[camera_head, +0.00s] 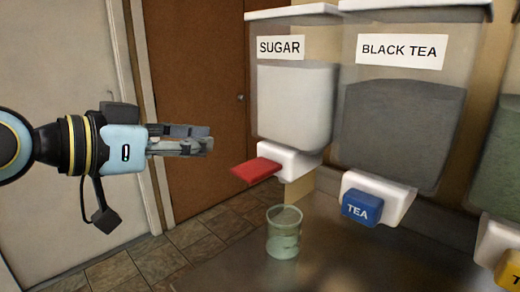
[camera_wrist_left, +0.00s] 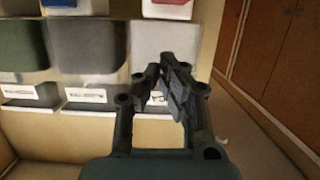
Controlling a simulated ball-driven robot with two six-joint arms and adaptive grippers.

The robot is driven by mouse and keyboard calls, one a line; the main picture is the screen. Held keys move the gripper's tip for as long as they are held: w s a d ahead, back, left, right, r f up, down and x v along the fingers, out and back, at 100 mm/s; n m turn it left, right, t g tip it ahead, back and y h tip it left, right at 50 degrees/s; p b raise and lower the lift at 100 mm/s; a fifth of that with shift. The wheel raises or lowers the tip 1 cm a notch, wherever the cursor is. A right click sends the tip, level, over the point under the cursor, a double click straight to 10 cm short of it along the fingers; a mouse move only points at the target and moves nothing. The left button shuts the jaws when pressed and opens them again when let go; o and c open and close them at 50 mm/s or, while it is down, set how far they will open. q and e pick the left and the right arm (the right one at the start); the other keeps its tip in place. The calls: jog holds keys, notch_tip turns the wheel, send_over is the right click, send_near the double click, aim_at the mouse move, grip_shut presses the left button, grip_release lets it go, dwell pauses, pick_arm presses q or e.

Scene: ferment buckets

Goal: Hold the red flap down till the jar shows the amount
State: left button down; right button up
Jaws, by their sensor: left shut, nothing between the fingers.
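The red flap (camera_head: 256,170) sticks out from the white spout under the clear bin labelled SUGAR (camera_head: 293,105), which holds white contents. A greenish see-through jar (camera_head: 284,232) stands upright on the counter below that spout. I cannot make out any sugar or an amount mark in it. My left gripper (camera_head: 210,142) is shut and empty, in the air left of the flap and a little higher, apart from it. The left wrist view looks upside down; there my left gripper (camera_wrist_left: 162,78) shows in front of the bins. My right gripper is not in view.
The BLACK TEA bin (camera_head: 400,125) with a blue TEA flap (camera_head: 360,208) stands right of the sugar. Another bin with green contents (camera_head: 502,160) and a yellow flap (camera_head: 508,270) is at the right edge. The dark counter (camera_head: 340,260) is clear around the jar.

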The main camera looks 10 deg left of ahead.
pick_arm(q)
jog(key=r, duration=0.1)
jog(key=p, duration=0.3)
send_over(244, 174)
notch_tip(244, 174, down, 2)
jog(key=shift+s+f, duration=0.1)
notch_tip(244, 174, down, 4)
jog(key=shift+r, duration=0.25)
jog(key=shift+f, duration=0.45)
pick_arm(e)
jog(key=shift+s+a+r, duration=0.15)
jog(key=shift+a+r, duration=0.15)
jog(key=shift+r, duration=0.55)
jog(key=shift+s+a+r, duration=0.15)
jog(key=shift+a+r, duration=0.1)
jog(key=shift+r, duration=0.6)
